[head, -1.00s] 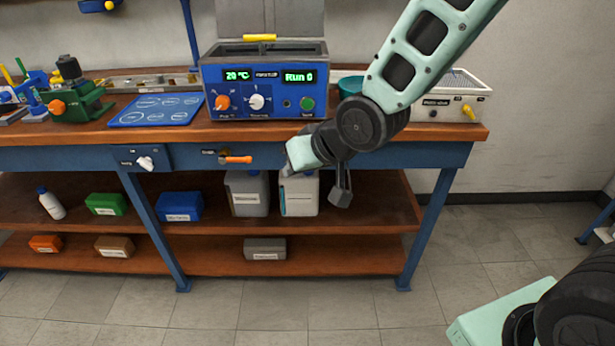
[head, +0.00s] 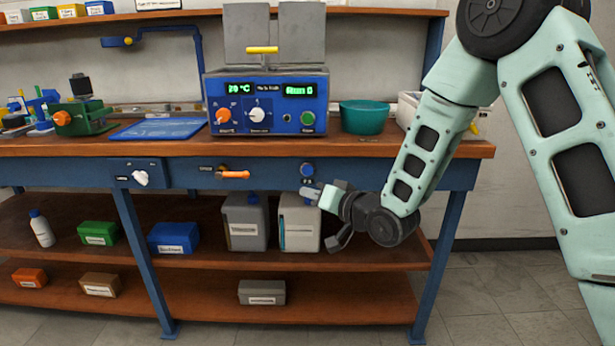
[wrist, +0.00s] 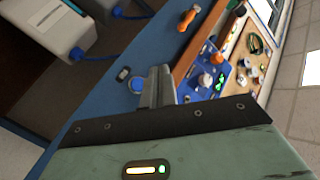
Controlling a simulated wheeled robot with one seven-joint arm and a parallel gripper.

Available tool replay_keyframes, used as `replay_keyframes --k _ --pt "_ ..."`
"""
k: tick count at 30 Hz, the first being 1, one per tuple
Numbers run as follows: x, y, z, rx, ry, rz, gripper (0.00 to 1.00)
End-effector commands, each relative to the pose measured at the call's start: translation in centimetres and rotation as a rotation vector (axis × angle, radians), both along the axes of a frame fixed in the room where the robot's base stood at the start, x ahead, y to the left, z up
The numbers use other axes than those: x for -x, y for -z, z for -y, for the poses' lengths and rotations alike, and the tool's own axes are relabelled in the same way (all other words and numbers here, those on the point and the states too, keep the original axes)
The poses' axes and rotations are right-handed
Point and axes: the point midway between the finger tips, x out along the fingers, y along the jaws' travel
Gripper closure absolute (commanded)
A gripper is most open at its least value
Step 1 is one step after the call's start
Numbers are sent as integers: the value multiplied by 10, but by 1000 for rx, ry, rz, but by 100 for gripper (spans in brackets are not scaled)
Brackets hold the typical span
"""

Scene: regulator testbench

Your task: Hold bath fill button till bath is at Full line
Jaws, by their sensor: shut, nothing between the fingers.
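The bath unit (head: 268,100) is a blue box on the bench, with its grey lids raised. Its left display appears to read 20 °C; the right one is blurred. The water level and the Full line cannot be seen. A round blue button (head: 307,169) sits on the bench's blue front rail below the bath; I take it for the fill button. It also shows in the wrist view (wrist: 137,85), left of the fingers. Contact with the button cannot be told.
An orange handle (head: 233,174) and a white knob (head: 141,178) stick out from the rail to the left. A teal bowl (head: 364,117) stands right of the bath. Two jugs (head: 245,222) (head: 299,224) stand on the shelf below my gripper.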

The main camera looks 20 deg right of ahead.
Motion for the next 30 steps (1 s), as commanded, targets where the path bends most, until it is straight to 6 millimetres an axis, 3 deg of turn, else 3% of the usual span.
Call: replay_keyframes --k 10,24,30 --pt "-9 -1 2 2 -1 0 100" --pt "-67 -1 21 1 1 0 100" --pt "-80 0 26 3 -1 -1 100"
